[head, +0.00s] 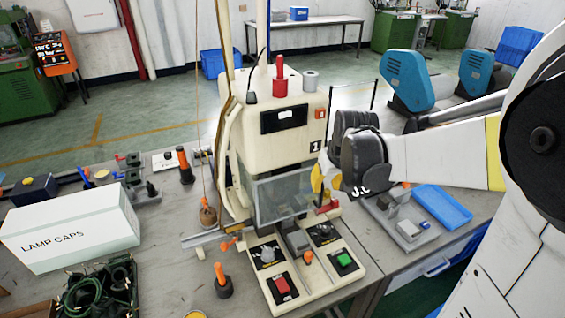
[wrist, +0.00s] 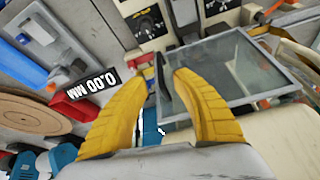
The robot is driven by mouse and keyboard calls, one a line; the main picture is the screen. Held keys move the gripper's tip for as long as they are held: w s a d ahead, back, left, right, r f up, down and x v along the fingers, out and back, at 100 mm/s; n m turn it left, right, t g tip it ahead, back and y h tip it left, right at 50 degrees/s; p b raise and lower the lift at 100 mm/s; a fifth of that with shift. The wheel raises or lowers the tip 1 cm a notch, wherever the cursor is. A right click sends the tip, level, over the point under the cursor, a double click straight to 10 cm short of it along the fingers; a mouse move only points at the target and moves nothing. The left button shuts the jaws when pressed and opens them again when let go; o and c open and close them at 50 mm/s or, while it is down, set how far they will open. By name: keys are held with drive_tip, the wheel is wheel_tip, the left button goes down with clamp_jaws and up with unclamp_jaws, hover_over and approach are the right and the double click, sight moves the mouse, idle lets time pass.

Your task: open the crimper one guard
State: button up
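Crimper one (head: 285,130) is a cream machine with a "1" label, standing on the bench. Its guard (head: 283,197) is a clear grey panel in a frame, down across the front of the working area. The guard also shows in the wrist view (wrist: 235,68). My gripper (head: 322,180) is at the right side of the guard in the head view. In the wrist view the yellow fingers (wrist: 162,78) are apart, with a dark upright bar at the guard's edge between their tips. Some gap seems to show beside the bar; contact is not clear.
The control panel with a red button (head: 282,286) and a green button (head: 344,260) lies below the guard. A "LAMP CAPS" box (head: 70,235) stands at left. A blue tray (head: 442,207) and a gauge reading 0.00 mm (wrist: 92,86) are near my gripper.

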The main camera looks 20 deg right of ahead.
sight(322, 194)
drive_tip(key=b+x, duration=0.2)
drive_tip(key=x, duration=0.5)
drive_tip(key=shift+f, duration=0.2)
clamp_jaws()
